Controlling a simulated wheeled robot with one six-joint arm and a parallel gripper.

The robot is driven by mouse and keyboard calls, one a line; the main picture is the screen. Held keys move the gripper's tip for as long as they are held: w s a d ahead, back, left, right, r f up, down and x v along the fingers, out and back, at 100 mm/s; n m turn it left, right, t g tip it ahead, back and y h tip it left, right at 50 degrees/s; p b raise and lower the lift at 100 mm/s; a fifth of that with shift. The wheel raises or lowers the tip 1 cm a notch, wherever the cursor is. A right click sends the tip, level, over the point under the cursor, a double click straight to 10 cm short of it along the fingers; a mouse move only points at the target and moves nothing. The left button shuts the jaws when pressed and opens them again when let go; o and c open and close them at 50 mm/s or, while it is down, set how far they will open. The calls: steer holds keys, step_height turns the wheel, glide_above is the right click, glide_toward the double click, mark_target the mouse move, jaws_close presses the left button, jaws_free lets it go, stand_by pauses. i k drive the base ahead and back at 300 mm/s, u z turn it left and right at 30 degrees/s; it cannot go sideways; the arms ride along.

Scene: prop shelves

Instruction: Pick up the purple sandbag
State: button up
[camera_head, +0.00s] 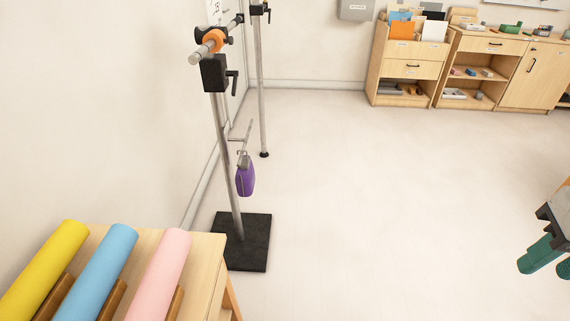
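The purple sandbag (245,179) hangs from a short metal hook or clip on a stand (229,155) left of the picture's middle. It hangs upright, above the floor and close to the pole, over the rear part of the stand's black square base (243,241). Nothing is seen gripping it.
A wooden table (208,254) with yellow, blue and pink rolls (165,270) stands front left. A second pole (262,90) rises behind the stand. Wooden cabinets (525,75) line the back. The middle floor is clear.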

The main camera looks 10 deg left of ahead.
mark_target(245, 179)
steer(key=z, duration=0.15)
steer(key=i, duration=0.7)
steer(key=u, duration=0.55)
steer(key=i, duration=0.65)
steer(key=u, duration=0.6)
